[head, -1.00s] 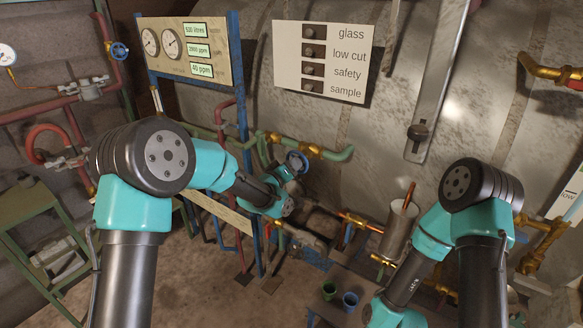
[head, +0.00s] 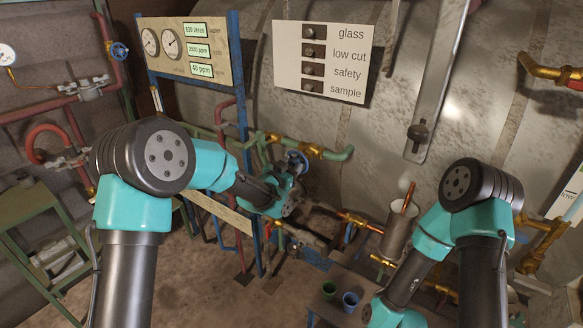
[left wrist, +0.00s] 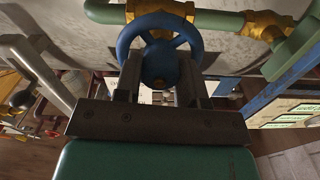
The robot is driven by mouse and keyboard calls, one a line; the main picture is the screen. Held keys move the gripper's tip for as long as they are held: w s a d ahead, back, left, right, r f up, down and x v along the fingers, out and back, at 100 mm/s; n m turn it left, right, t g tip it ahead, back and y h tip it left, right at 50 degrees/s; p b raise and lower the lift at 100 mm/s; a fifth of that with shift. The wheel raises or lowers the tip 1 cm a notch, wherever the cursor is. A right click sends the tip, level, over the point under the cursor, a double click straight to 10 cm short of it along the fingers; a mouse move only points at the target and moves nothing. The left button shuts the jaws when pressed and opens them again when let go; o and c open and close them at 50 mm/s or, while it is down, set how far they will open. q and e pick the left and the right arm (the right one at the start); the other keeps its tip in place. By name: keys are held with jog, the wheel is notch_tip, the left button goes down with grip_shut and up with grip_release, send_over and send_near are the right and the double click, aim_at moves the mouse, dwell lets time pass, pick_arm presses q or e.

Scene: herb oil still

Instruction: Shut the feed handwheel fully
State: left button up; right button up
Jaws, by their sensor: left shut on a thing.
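The blue handwheel (head: 297,161) sits on a green pipe with brass fittings, in the middle of the head view. It also shows large in the left wrist view (left wrist: 160,28), with its rim and spokes clear. My left gripper (left wrist: 160,70) is at the wheel, shut on it, with one finger on each side of its lower part. In the head view the left gripper (head: 291,183) is small and partly hidden by its own wrist. How far the valve is turned cannot be told. My right gripper is out of the picture, below the bottom edge.
A gauge board (head: 188,52) stands behind my left arm on blue posts. Another blue handwheel (head: 119,51) is on a red pipe at upper left. A metal vessel (head: 398,232) and green and blue cups (head: 350,300) are right of and below the left gripper.

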pick_arm(q)
jog(key=m, duration=1.3)
jog(key=shift+m, duration=0.4)
jog(key=o, duration=0.9)
jog(key=shift+o, duration=0.2)
jog(key=v, duration=1.7)
jog(key=shift+s+a, duration=0.2)
